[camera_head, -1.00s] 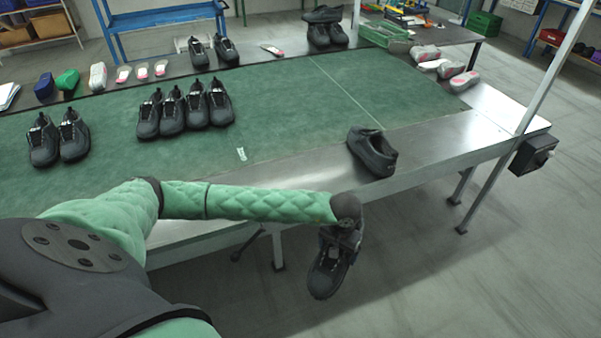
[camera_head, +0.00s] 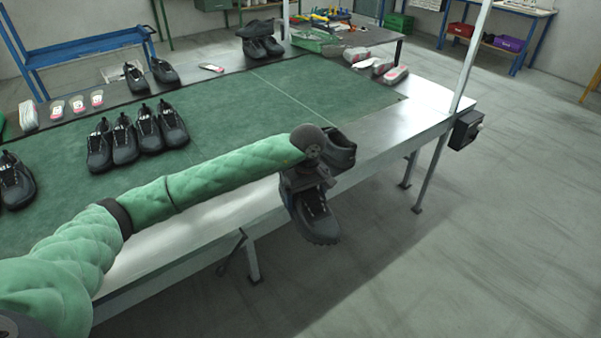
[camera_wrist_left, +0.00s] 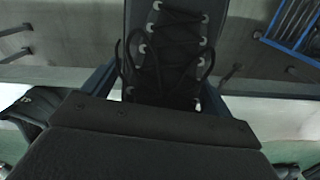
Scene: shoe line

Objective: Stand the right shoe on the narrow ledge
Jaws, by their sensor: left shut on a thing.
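A black laced shoe (camera_head: 316,217) is in my left gripper (camera_head: 306,180). It hangs toe down in front of the table's front edge, above the floor. The gripper is shut on it near its ankle end; the fingertips are hard to make out. In the left wrist view its laces and eyelets (camera_wrist_left: 172,50) show beyond the dark gripper body. Another black shoe (camera_head: 340,152) stands on the bare metal ledge (camera_head: 388,138) along the table front, partly hidden behind my left wrist. It shows at the left of the left wrist view (camera_wrist_left: 28,112). My right gripper is not in view.
Several black shoes (camera_head: 148,130) stand on the green mat (camera_head: 235,110). Pale insoles (camera_head: 77,104) lie at the back left. Grey-pink shoes (camera_head: 395,75) are at the far right end. A metal post (camera_head: 466,60) and black box (camera_head: 466,130) stand at the right. Bare ledge lies right of the standing shoe.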

